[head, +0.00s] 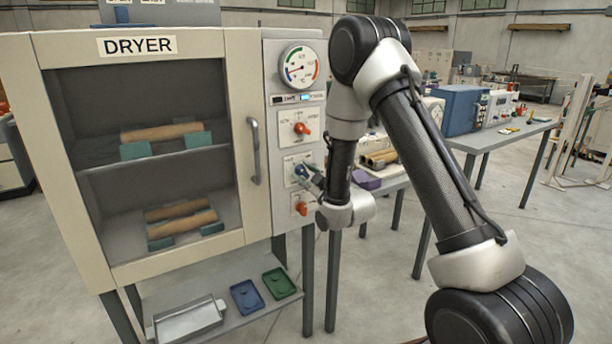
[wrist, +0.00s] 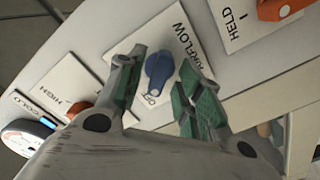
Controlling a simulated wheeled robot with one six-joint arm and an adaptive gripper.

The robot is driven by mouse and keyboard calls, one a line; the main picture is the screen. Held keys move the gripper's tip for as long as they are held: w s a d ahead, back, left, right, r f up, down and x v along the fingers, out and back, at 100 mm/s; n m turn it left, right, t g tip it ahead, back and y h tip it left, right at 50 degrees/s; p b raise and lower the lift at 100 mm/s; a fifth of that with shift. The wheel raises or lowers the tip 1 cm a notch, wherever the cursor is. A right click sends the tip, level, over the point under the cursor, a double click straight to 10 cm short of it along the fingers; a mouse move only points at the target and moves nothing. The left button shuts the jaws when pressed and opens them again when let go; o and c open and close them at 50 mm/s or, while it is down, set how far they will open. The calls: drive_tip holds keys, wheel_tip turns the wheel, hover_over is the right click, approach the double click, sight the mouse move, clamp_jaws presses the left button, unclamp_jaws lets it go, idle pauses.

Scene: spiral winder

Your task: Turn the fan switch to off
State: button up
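The blue fan knob (wrist: 158,70) sits on a white plate on the dryer's control panel, with lettering that looks like AIRFLOW and the word OFF beside it. Its long axis runs toward OFF, but I cannot tell which end is the pointer. In the head view the blue knob (head: 300,171) is the middle control, partly hidden by my gripper (head: 314,178). In the wrist view my gripper (wrist: 158,78) is open, with one green-padded finger on each side of the knob. Gaps show between pads and knob; I cannot tell the depth.
An orange knob (head: 302,129) sits above and another orange knob (head: 301,208) below. A round gauge (head: 298,67) is at the panel top. The dryer door handle (head: 253,150) is left of the panel. A table with purple and tan items stands behind my arm.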

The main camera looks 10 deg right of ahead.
drive_tip(key=v, duration=0.7)
